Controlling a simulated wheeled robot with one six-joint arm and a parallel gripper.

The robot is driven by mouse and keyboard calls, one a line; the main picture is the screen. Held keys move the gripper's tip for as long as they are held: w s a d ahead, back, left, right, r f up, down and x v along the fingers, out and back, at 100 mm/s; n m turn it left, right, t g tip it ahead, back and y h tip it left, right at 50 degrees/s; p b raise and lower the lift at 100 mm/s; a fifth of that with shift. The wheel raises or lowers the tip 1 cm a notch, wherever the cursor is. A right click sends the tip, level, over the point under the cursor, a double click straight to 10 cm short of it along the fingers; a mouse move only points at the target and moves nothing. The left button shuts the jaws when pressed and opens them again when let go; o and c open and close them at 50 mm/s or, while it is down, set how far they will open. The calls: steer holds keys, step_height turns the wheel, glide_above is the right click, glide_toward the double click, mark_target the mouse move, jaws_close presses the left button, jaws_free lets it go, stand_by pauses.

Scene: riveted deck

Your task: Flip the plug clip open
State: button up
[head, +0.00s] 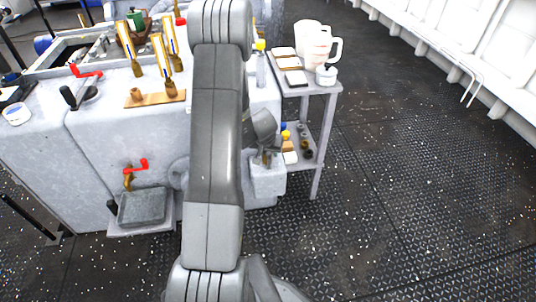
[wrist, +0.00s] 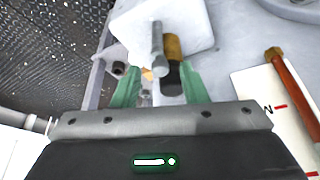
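In the wrist view my gripper (wrist: 160,84) has two green fingers, set apart with a gap between them. A brass cylinder (wrist: 173,47), which looks like the plug, stands against a pale grey block (wrist: 190,15) just beyond the fingertips. A grey rod (wrist: 157,40) with a rounded end lies beside it; it may be the clip, but I cannot tell for sure. The fingers straddle both in the picture, and I see no clear contact. In the head view my arm hides part of the bench, and the grey block (head: 268,182) shows below my wrist.
A grey side table (head: 333,88) with a white jug (head: 318,45) stands right of the bench. Brass horns (head: 161,55) and red-handled valves (head: 136,166) are on the bench's left. In the wrist view a copper tube (wrist: 290,92) lies at right. Open deck (head: 420,200) is at right.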

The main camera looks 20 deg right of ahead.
steer(key=shift+f, duration=0.1)
jaws_close()
steer(key=shift+r+n+p, duration=0.2)
steer(key=shift+n+p, duration=0.2)
steer(key=shift+p, duration=0.95)
steer(key=n+y+p, duration=0.1)
steer(key=n+p, duration=0.1)
steer(key=p, duration=0.5)
steer(key=shift+s+d+r, duration=0.1)
steer(key=shift+r, duration=0.05)
steer(key=n+y+p, duration=0.1)
steer(key=n+p, duration=0.1)
steer(key=p, duration=0.4)
steer(key=shift+t, duration=0.3)
steer(key=n+y+p, duration=0.1)
steer(key=n+p, duration=0.3)
steer(key=p, duration=0.3)
steer(key=shift+d, duration=0.2)
steer(key=n+p, duration=0.1)
steer(key=n+y+p, duration=0.1)
steer(key=p, duration=0.1)
steer(key=shift+f+n+y, duration=0.3)
steer(key=shift+n, duration=0.1)
steer(key=shift+n+p, duration=0.3)
steer(key=shift+p, duration=0.1)
